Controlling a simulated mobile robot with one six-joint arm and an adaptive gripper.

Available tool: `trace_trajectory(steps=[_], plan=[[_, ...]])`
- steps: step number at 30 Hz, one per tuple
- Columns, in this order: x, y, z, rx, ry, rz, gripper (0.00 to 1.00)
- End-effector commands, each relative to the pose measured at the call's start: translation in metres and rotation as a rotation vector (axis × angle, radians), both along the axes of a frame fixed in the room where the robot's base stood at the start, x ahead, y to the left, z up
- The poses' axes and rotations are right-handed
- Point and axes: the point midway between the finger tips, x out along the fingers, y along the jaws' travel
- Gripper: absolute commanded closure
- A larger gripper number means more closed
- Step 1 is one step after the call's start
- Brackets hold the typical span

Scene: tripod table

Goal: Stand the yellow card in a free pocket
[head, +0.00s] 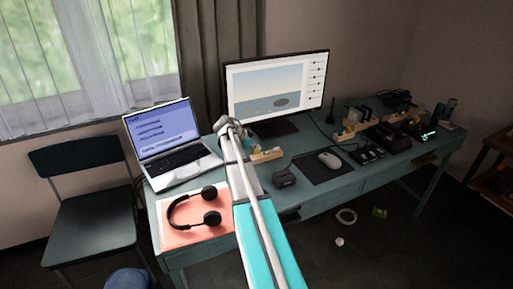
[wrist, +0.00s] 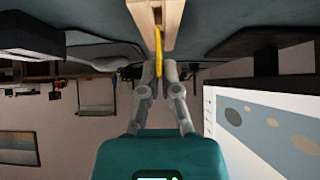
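My gripper (wrist: 159,72) is shut on the yellow card (wrist: 158,48), which shows nearly edge-on between the fingertips in the wrist view. The far end of the card meets the pale wooden block (wrist: 146,14) at the top of that view. I cannot tell whether the card's edge is inside a pocket. In the head view the wooden block (head: 268,155) lies on the desk in front of the monitor, with my gripper (head: 247,146) at its left end. My arm partly hides the gripper there, and the block's pockets are too small to make out.
A laptop (head: 165,135) and headphones (head: 194,207) are left of my arm. A monitor (head: 278,85) stands behind the block. A black box (head: 284,178) and a mouse (head: 330,160) lie to the right. Other wooden blocks and devices crowd the desk's right end.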

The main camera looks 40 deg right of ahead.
Motion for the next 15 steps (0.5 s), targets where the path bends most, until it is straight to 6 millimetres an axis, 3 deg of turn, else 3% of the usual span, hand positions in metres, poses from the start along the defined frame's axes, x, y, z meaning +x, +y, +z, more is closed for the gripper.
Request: trace_trajectory(steps=[15], plan=[[0.0, 0.0001, -0.0088, 0.0, 0.0, 0.0, 1.0]])
